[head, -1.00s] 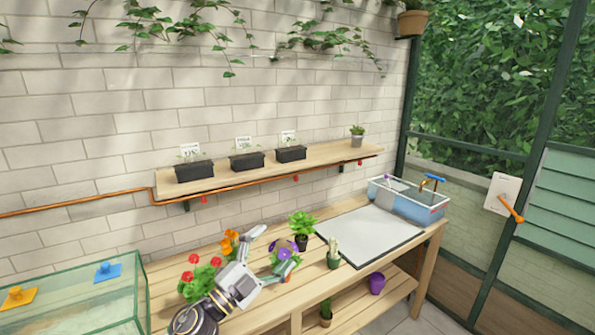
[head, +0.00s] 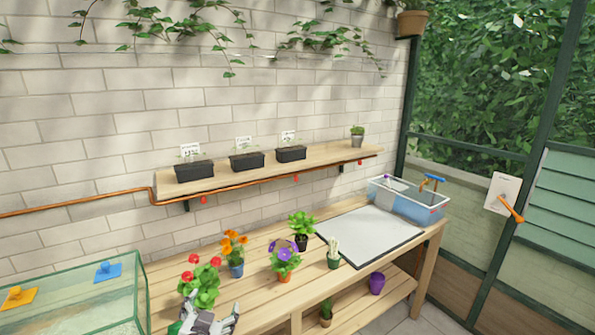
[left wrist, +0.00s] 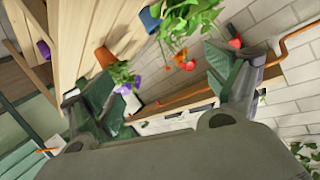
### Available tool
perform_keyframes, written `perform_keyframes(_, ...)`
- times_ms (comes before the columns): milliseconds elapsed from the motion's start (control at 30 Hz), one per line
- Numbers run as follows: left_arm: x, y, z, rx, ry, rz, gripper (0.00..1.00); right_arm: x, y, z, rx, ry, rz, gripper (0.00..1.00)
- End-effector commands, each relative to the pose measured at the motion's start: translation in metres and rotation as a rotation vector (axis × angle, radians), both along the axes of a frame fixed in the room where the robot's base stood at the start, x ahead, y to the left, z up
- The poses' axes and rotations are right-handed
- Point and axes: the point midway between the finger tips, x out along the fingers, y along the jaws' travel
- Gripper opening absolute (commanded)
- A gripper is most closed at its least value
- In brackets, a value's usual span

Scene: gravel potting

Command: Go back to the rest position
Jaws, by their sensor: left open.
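My left gripper (head: 208,318) is open and empty at the bottom edge of the head view, in front of the red-flowered plant (head: 201,283). Its two spread fingers also show in the left wrist view (left wrist: 165,95). The wooden bench (head: 250,303) bears several potted plants. Among them are an orange-flowered plant in a blue pot (head: 236,266), a purple-flowered plant in an orange pot (head: 284,277) and a small cactus (head: 333,262). My right gripper is not in view.
A glass tank (head: 95,310) stands at the left. A grey mat (head: 370,236) and a clear blue tub (head: 410,205) lie at the bench's right. A wall shelf (head: 270,170) holds several black planters. A purple pot (head: 377,283) stands on the lower shelf.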

Motion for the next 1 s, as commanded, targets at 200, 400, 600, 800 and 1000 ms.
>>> perform_keyframes(200,-0.046,0.014,-0.054,-0.064,0.256,0.071,0.88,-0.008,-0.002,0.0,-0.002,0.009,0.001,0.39)
perform_keyframes(400,-0.099,0.017,-0.096,-0.119,0.498,0.102,0.88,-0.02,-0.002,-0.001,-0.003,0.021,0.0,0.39)
perform_keyframes(600,-0.144,0.014,-0.12,-0.157,0.679,0.104,0.88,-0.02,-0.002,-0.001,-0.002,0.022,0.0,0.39)
perform_keyframes(800,-0.175,0.011,-0.133,-0.181,0.795,0.096,0.88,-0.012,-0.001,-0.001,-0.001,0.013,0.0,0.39)
perform_keyframes(1000,-0.2,0.008,-0.14,-0.2,0.886,0.085,0.88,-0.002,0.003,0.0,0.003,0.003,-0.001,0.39)
